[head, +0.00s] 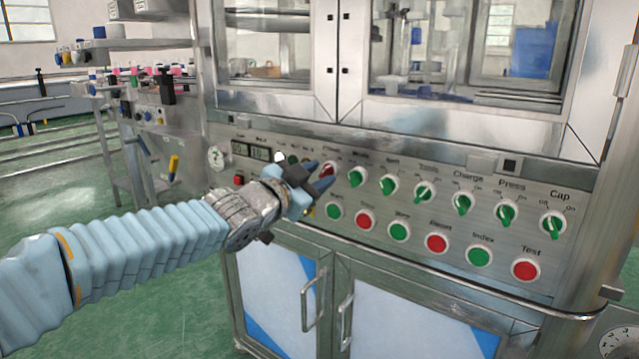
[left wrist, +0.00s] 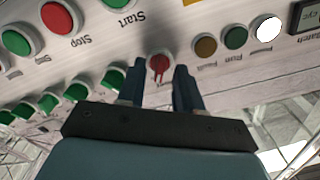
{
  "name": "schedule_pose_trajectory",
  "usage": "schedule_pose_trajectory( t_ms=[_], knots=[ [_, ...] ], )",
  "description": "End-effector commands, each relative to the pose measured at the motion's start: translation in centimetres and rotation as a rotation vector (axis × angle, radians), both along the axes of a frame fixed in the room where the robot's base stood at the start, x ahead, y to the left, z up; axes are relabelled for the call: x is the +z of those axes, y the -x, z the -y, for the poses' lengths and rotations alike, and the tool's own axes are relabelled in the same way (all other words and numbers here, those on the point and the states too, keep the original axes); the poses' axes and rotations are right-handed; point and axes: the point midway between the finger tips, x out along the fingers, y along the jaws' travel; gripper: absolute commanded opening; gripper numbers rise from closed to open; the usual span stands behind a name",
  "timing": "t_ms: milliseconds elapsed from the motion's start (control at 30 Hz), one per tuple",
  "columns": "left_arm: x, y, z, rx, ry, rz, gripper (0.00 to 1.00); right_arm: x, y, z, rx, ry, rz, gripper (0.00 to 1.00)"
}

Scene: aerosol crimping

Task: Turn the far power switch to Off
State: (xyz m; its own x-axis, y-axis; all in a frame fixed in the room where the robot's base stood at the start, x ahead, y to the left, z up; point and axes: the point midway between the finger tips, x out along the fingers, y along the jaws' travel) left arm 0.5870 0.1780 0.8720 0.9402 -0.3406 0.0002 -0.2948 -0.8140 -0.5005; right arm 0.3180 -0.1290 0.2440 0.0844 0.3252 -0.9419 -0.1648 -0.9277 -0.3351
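The red power switch (head: 329,169) is the leftmost knob in the upper row of the machine's panel, and the gripper partly covers it in the head view. In the left wrist view, which looks upside down, this red knob (left wrist: 159,67) sits in a pale round collar between the two fingertips. My left gripper (head: 322,179) reaches in from the left, with its dark blue fingers (left wrist: 160,88) apart on either side of the knob. I cannot tell whether they touch it. My right gripper is in neither view.
Green rotary knobs (head: 388,184) continue rightward along the panel. Below them is a row of green and red push buttons (head: 399,232). Indicator lights (left wrist: 235,37) and a small display (left wrist: 308,14) lie on the other side. Cabinet doors with handles (head: 309,297) are below.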

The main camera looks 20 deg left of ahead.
Motion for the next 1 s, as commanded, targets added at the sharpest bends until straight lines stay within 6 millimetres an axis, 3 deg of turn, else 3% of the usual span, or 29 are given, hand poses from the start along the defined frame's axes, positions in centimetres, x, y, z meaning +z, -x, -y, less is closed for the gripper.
schedule_pose_trajectory(
  t_ms=[400, 633, 1000],
  knots=[
    [0.01, -1.08, 0.43, -0.001, 0.001, -0.001, 0.35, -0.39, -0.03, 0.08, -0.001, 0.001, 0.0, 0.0],
    [0.01, -1.06, 0.41, -0.001, 0.001, -0.001, 0.01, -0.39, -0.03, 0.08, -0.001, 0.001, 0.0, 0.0],
    [0.06, -1.06, 0.43, -0.001, 0.016, -0.006, 0.0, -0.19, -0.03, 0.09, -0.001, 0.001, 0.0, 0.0]
  ],
)
